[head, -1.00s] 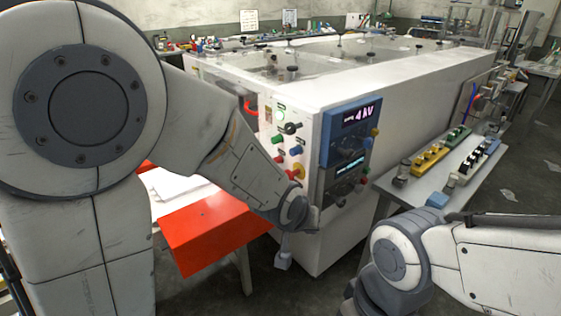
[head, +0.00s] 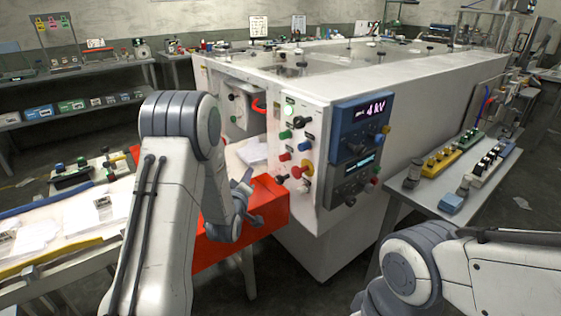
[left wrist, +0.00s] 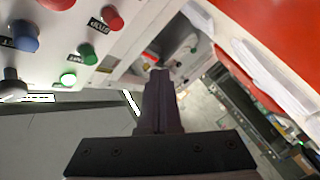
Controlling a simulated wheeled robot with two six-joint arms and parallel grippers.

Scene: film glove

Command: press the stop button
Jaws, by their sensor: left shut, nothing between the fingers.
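The stop button (head: 285,157) is a small red button on the white control panel of the big cabinet. In the left wrist view the stop button (left wrist: 112,18) shows at the top left, beside a small dark label. My left gripper (head: 255,214) is shut and empty, over the red tray, left of and lower than the button and apart from it. In the left wrist view its shut fingers (left wrist: 158,75) point past the panel's side, with the button off to their left. My right gripper is out of view; only my right arm shows.
The red tray (head: 265,205) juts out below the panel. A side table (head: 425,192) with switch blocks stands right.

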